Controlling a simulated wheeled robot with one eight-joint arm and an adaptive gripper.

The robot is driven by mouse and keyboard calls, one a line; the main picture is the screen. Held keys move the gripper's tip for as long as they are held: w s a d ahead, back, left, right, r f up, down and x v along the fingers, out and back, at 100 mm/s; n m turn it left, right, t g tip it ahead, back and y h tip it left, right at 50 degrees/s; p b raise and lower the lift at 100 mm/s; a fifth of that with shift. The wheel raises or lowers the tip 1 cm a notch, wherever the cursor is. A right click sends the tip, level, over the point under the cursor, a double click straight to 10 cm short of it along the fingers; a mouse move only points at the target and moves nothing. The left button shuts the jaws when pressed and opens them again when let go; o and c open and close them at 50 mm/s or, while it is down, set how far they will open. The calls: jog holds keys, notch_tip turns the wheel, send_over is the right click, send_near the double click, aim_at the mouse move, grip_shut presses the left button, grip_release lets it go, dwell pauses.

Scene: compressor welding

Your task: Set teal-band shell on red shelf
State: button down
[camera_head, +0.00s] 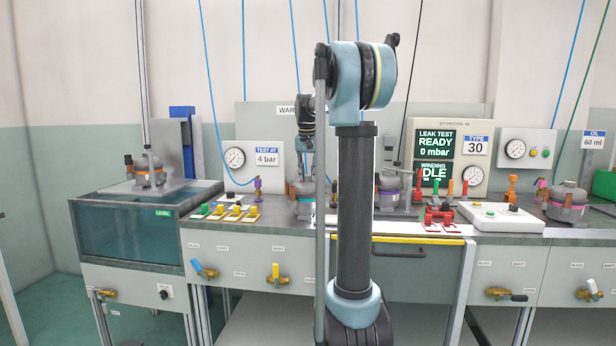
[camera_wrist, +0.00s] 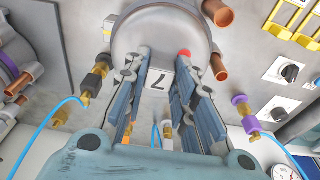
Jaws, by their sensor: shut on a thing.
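My gripper (camera_wrist: 168,62) is shut on a grey domed shell (camera_wrist: 135,35) in the wrist view, its two fingers apart against the shell. The shell carries a "7" label, a red dot and copper stubs on its right side. No coloured band on it shows clearly, so I cannot tell if it is teal. In the head view this shell (camera_head: 303,207) is at the bench behind my arm, partly hidden, with my wrist above it. I cannot tell whether it touches the bench. No red shelf is clearly seen.
A purple-band shell (camera_head: 388,198) stands just right of my arm. An orange-band shell (camera_head: 148,176) is above the water tank (camera_head: 130,235) at left. Another shell (camera_head: 567,204) stands far right. Blue hoses hang overhead; yellow valves (camera_head: 232,213) and red valves (camera_head: 440,216) line the bench front.

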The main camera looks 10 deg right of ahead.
jog(key=c, duration=1.3)
grip_release()
jog(key=r, duration=0.4)
jog(key=s+r, duration=0.1)
jog(key=r, duration=0.7)
jog(key=shift+s+a, duration=0.3)
jog(key=shift+s, duration=0.05)
